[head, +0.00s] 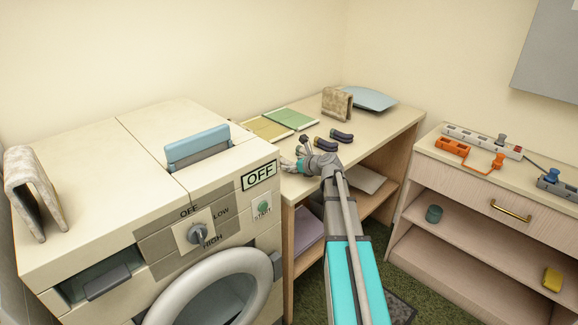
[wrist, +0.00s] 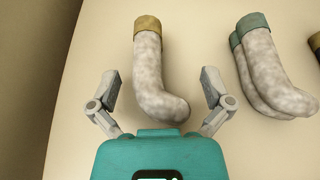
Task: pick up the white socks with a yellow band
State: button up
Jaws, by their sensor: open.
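The white socks with a yellow band (wrist: 150,62) lie flat in the middle of the wrist view, band at the far end and toe bent right towards me. My gripper (wrist: 159,80) is open, with one finger on each side of the toe end and a gap to both; nothing is held. In the head view my gripper (head: 303,158) is low over the front left of the table, and it largely hides the socks there. White socks with a teal band (wrist: 262,68) lie to the right of the right finger.
Another sock with a brownish band (wrist: 315,42) is cut off at the wrist view's right edge. Dark socks (head: 325,144) lie beyond my gripper on the table (head: 380,133). The washing machine (head: 95,190) stands close on the left.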

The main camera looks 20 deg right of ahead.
jog(key=c, duration=1)
jog(key=shift+o, duration=0.2)
jog(key=shift+r, duration=0.1)
jog(key=shift+r+p, duration=0.95)
jog(key=shift+p, duration=0.1)
jog(key=s+r+p, duration=0.1)
jog(key=r+p, duration=0.1)
jog(key=s+a+r+p, duration=0.1)
jog(key=s+r+p, duration=0.1)
jog(key=r+p, duration=0.1)
jog(key=s+a+r+p, duration=0.1)
jog(key=r+p, duration=0.1)
jog(key=shift+s+r, duration=0.2)
jog(key=shift+s, duration=0.2)
jog(key=s+a+r+p, duration=0.1)
jog(key=s, duration=0.1)
jog(key=s+a+r+p, duration=0.1)
jog(key=s, duration=0.2)
jog(key=s+a+r+p, duration=0.1)
jog(key=s+p, duration=0.1)
jog(key=s, duration=0.1)
jog(key=shift+s+a+r, duration=0.1)
jog(key=shift+s+r, duration=0.05)
jog(key=shift+r, duration=0.1)
jog(key=shift+c, duration=0.2)
